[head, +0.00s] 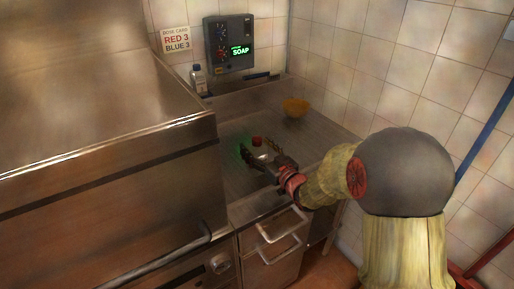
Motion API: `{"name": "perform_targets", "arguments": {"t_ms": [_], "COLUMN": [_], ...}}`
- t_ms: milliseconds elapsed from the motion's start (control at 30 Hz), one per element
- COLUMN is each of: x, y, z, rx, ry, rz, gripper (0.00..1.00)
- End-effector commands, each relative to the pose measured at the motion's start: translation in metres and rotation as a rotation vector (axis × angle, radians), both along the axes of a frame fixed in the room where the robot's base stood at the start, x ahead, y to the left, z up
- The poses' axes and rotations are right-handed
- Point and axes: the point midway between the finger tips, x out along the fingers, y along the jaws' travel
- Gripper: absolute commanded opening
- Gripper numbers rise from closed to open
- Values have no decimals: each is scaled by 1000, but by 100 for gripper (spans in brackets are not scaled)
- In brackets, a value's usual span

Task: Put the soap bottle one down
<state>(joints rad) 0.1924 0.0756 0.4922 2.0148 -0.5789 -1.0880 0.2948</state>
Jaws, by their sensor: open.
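A small pale bottle with a red cap (257,141) is upright on the metal counter in the head view. My gripper (259,155) is open at this bottle, with a finger on either side of it. The fingers and wrist hide its lower part, so I cannot tell whether they touch it. A second bottle, pale with a dark blue cap (198,82), stands at the back left against the tiled wall. I see no label that tells which is soap bottle one.
The metal counter (318,131) has free room right of my gripper. A dark box with a green "SOAP" display (230,43) and a dose card (176,41) are on the wall. A large steel hood (110,150) blocks the left.

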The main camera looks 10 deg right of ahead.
Motion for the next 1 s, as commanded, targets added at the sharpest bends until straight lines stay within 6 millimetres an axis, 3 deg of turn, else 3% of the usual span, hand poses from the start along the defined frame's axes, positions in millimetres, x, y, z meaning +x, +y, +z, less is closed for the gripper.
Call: {"name": "perform_targets", "arguments": {"t_ms": [267, 700, 1000], "x": [-3, -83, -112], "y": [-1, -28, -37], "z": [5, 5, 4], "rx": [0, 0, -3], "ry": [1, 1, 2], "rz": [-1, -3, -2], "gripper": [66, 66, 66]}}
